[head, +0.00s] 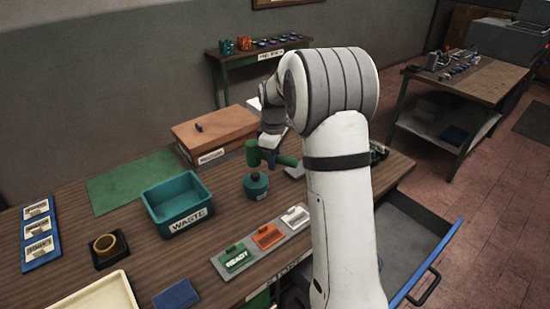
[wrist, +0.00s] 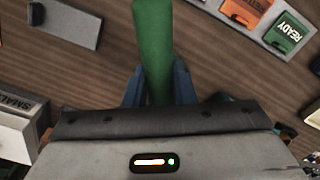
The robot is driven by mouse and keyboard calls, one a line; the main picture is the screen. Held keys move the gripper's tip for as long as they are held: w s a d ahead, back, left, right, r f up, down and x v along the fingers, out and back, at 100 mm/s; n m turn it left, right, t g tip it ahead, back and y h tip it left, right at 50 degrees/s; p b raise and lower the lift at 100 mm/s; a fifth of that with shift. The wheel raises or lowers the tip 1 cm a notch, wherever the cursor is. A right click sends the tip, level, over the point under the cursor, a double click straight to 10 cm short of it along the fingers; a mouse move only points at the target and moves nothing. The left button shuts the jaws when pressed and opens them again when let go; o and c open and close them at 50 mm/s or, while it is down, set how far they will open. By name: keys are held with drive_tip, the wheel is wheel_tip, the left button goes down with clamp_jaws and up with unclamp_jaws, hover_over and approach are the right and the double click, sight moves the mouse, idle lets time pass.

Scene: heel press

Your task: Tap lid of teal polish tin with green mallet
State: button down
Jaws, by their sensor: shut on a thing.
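My gripper (wrist: 158,84) is shut on the green mallet (wrist: 154,45), with a blue finger on each side of its handle. In the head view the mallet (head: 252,154) is held over the worktable, its head to the left and its handle pointing right. The teal polish tin (head: 256,189) stands upright on the table just below the mallet head. I cannot tell from this angle whether the mallet touches the lid. The tin is not clearly visible in the wrist view.
The teal WASTE bin (head: 177,205) stands left of the tin. A grey strip with READY (head: 235,258), orange and white tags lies in front. A brown box (head: 214,134) stands behind. A drawer (head: 408,243) hangs open at the right. Bare wood surrounds the tin.

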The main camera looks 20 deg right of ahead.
wheel_tip(320, 180, down, 5)
drive_tip(key=b, duration=0.3)
wheel_tip(320, 180, up, 6)
drive_tip(key=p, duration=0.3)
drive_tip(key=shift+f+p, duration=0.25)
drive_tip(key=shift+p, duration=0.15)
drive_tip(key=shift+f, duration=0.1)
wheel_tip(320, 180, down, 6)
drive_tip(key=b, duration=0.4)
drive_tip(key=shift+r+p, duration=1.65)
drive_tip(key=shift+r, duration=0.9)
wheel_tip(320, 180, up, 5)
drive_tip(key=p, duration=0.3)
